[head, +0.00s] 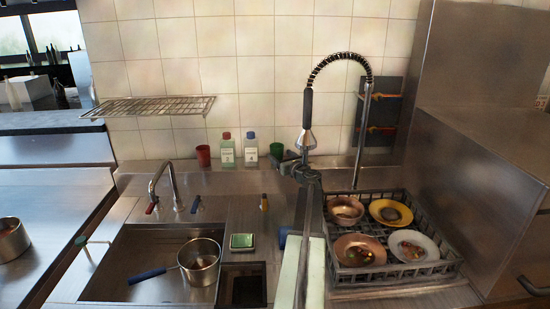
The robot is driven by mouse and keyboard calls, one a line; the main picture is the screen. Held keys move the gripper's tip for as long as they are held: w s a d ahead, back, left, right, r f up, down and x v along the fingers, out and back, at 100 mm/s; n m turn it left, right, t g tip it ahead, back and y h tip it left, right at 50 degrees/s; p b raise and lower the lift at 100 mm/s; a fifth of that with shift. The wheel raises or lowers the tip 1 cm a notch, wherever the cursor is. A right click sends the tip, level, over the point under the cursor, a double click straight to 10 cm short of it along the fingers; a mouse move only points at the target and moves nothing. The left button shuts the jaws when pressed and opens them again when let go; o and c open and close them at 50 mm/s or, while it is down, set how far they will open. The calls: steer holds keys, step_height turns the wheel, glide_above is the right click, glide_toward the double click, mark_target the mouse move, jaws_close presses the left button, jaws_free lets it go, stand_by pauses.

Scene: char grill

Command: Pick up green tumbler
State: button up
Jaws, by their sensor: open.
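The green tumbler (277,150) stands on the back of the steel counter near the tiled wall, just right of two bottles. My gripper (284,162) is open at the end of my arm, which reaches up from the bottom of the head view. It is close to the tumbler, at its lower right, and overlaps its lower edge in the picture. I cannot tell whether the jaws touch it. Nothing shows between the jaws.
A red-capped bottle (227,151) and a blue-capped bottle (251,150) stand left of the tumbler, then a red tumbler (203,155). A spray faucet (308,138) hangs close to my gripper. A dish rack (452,268) holds several dishes. A sink (125,262) holds a pot (200,270).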

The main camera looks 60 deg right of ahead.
mark_target(280, 153)
steer(key=x, duration=0.4)
steer(key=shift+w+d+f, duration=0.1)
steer(key=shift+w+d, duration=0.05)
steer(key=c, duration=1.5)
steer(key=shift+o, duration=0.2)
steer(key=shift+r+p, duration=0.3)
steer(key=shift+r, duration=0.15)
step_height(280, 153, up, 3)
steer(key=p, duration=0.3)
steer(key=shift+r, duration=0.15)
steer(key=s+d, duration=0.4)
steer(key=s, duration=1.3)
steer(key=shift+s+d+f, duration=0.25)
steer(key=shift+s+f, duration=0.05)
steer(key=shift+s, duration=0.05)
